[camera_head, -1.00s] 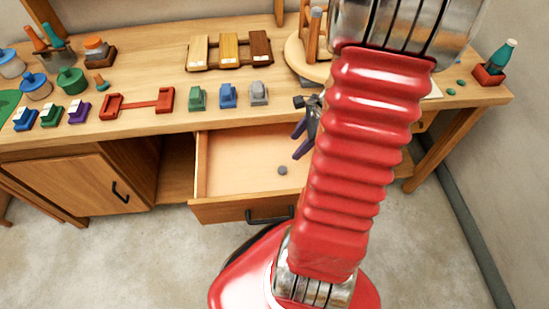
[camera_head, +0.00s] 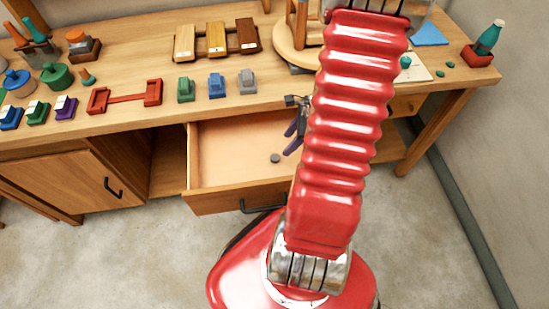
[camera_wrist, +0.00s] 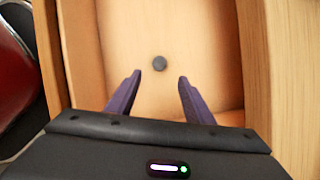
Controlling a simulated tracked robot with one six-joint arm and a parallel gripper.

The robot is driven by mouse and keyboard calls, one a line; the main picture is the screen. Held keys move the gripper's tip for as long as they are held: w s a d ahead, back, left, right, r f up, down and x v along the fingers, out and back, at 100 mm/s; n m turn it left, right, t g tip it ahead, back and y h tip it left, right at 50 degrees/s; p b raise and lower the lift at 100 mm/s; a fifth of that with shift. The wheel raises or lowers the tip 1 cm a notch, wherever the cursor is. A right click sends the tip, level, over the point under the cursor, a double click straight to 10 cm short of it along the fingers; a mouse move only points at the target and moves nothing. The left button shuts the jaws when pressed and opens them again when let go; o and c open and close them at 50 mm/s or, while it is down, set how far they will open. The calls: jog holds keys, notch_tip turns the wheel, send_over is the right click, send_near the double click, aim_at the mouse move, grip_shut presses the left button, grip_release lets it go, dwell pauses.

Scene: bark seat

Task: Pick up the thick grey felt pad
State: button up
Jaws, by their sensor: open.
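The grey felt pad (camera_head: 275,158) is a small dark grey disc lying flat on the floor of the open drawer (camera_head: 235,145). In the wrist view the pad (camera_wrist: 159,63) lies beyond my fingertips, roughly centred between them. My gripper (camera_wrist: 158,76) has two purple fingers spread apart with nothing between them. In the head view my gripper (camera_head: 292,140) shows beside my red arm, over the right part of the drawer, to the right of the pad. My arm hides the right end of the drawer.
The drawer's walls surround the pad, with a black handle (camera_head: 264,205) on its front. The wooden worktop (camera_head: 150,110) overhangs the drawer and carries grey (camera_head: 247,80), blue (camera_head: 217,84) and green (camera_head: 186,89) blocks and a red holder (camera_head: 125,96). The drawer floor around the pad is clear.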

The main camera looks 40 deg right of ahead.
aim_at(275, 157)
jog(key=shift+x, duration=2.15)
jog(key=shift+f, duration=0.1)
jog(key=shift+x, duration=2.55)
jog(key=shift+c, duration=0.2)
jog(key=c, duration=1.1)
